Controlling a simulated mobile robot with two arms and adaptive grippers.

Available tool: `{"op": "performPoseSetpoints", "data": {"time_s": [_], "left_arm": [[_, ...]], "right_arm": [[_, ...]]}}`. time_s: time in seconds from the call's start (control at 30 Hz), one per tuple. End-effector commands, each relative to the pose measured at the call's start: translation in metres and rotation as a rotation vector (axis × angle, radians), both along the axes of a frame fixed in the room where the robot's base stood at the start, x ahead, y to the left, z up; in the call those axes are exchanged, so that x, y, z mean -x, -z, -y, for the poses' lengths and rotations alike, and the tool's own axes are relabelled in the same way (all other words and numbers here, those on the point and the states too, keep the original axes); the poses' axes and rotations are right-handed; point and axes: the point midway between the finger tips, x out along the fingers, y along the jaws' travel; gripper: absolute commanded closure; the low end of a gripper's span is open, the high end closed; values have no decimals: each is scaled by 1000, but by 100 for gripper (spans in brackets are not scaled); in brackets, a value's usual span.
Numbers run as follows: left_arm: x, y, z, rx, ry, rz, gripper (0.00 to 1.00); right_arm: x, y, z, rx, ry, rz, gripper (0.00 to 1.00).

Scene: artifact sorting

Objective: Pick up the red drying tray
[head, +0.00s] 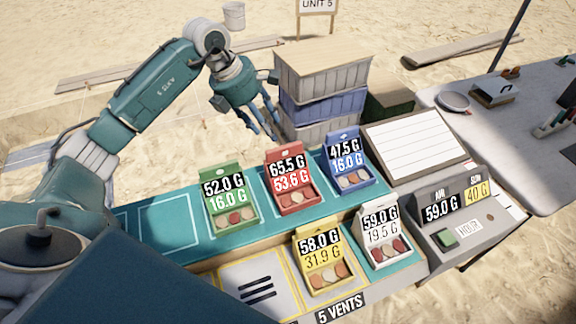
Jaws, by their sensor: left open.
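The red drying tray (297,203) stands on the teal mat, between the green tray (229,217) and the blue tray (349,186). Its labels read 65.5 G and 53.6 G, and a few small pieces lie in its front. My left gripper (265,128) is open and empty. It hangs in the air above and behind the row of trays, beside the stacked crates, apart from the red tray. My right gripper is not in view.
A yellow tray (322,285) and a white tray (384,257) stand in front of the red one. Stacked crates (322,104) rise behind. A grey scale unit (470,235) and a lined board (416,145) are at the right. The mat's left part is bare.

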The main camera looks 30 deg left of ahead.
Motion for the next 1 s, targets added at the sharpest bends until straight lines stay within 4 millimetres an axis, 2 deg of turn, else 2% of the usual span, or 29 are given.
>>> {"op": "performPoseSetpoints", "data": {"time_s": [0.1,0.23,0.43,0.63,0.8,1.0], "left_arm": [[-4,17,7,2,2,-6,57],[-11,35,11,2,1,-4,57],[-15,48,16,1,1,-3,57],[-24,69,31,4,2,-6,57],[-30,89,33,1,0,-4,57],[-31,92,33,-1,1,-2,57]], "right_arm": [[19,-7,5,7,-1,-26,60],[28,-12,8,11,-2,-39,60],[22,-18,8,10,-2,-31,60],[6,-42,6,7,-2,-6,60],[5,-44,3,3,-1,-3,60],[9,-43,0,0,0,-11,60]]}}
